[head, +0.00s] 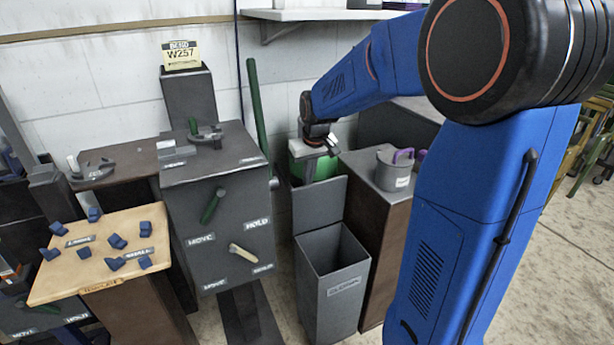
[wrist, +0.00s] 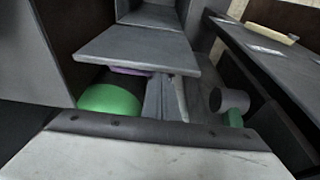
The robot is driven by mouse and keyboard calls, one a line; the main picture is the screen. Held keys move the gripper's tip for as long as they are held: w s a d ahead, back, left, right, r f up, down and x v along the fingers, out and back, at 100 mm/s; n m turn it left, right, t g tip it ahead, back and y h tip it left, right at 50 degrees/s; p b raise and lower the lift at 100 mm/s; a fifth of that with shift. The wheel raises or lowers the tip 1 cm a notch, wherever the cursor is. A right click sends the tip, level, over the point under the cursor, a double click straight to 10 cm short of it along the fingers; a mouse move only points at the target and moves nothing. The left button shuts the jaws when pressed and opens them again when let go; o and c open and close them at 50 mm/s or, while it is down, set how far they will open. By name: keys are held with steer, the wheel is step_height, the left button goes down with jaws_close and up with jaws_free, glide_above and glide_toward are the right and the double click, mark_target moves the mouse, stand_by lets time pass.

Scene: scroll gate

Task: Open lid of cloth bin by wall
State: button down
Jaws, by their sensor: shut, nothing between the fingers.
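The cloth bin (head: 335,300) is a tall grey open-topped box standing on the floor in the head view, with a label on its front that I cannot read surely. Its flat grey lid (head: 319,205) stands raised at the back edge, and the mouth is open. In the wrist view the lid (wrist: 135,48) is a grey panel, with the bin's hollow (wrist: 152,14) beyond it. My gripper (head: 322,152) is shut and empty, above and behind the raised lid. I cannot tell whether it touches the lid.
A grey cabinet (head: 215,250) with levers stands left of the bin. Right of it, a brown stand (head: 385,245) bears a grey pot (head: 393,170). A green object (head: 322,168) lies behind the lid and also shows in the wrist view (wrist: 110,100). A wooden board (head: 100,250) with blue pieces is left.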

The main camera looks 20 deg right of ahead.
steer(key=w, duration=0.4)
steer(key=s+v, duration=0.2)
steer(key=v, duration=0.8)
steer(key=s+a+f, duration=0.1)
steer(key=s+f, duration=0.1)
steer(key=s, duration=0.8)
steer(key=s+a+f+t, duration=0.1)
steer(key=s+a+f, duration=0.1)
steer(key=s, duration=0.9)
steer(key=s+a+f, duration=0.2)
steer(key=s, duration=0.8)
steer(key=shift+s+t, duration=0.15)
steer(key=shift+t, duration=0.25)
